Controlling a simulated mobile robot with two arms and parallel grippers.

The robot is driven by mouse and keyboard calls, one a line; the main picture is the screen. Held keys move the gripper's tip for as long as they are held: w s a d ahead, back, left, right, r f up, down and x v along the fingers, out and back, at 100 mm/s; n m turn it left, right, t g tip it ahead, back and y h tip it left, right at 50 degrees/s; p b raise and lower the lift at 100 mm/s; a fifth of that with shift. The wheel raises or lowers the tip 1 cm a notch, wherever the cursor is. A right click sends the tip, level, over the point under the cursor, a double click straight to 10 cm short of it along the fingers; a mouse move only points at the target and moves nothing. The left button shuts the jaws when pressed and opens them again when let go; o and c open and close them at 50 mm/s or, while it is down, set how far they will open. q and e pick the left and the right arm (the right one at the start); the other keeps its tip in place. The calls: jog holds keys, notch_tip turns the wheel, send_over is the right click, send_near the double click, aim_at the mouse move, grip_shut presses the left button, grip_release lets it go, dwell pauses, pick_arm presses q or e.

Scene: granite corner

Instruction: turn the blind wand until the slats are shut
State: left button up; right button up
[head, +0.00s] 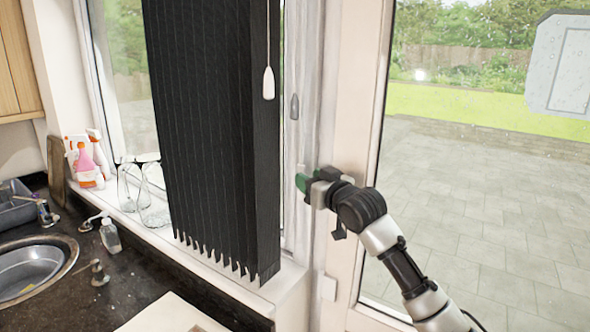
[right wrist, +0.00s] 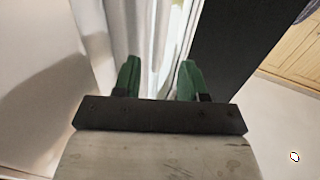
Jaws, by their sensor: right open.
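The blind's black vertical slats (head: 212,130) hang in front of the window in the head view, close together and overlapping. A thin white cord with a white pull (head: 268,83) hangs at their right edge. A grey pull (head: 294,106) hangs just right of it. I cannot tell which of these, if any, is the wand. My right gripper (head: 305,181), with green fingers, is below and right of both pulls, beside the window frame. In the right wrist view its fingers (right wrist: 158,77) are apart, with no object clearly held; a dark slat (right wrist: 240,45) is to the right. My left gripper is out of view.
Glasses (head: 142,190) and spray bottles (head: 86,160) stand on the sill to the left. A sink (head: 32,268) and a soap bottle (head: 110,235) are on the dark counter. A glazed door (head: 480,190) is to the right, close to my right arm.

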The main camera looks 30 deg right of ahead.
jog(key=shift+w+d+f+p, duration=0.1)
jog(key=shift+w+p, duration=0.1)
jog(key=shift+w, duration=0.6)
jog(key=shift+w+d+f+p, duration=0.1)
jog(key=shift+w+p, duration=0.1)
jog(key=shift+w, duration=0.6)
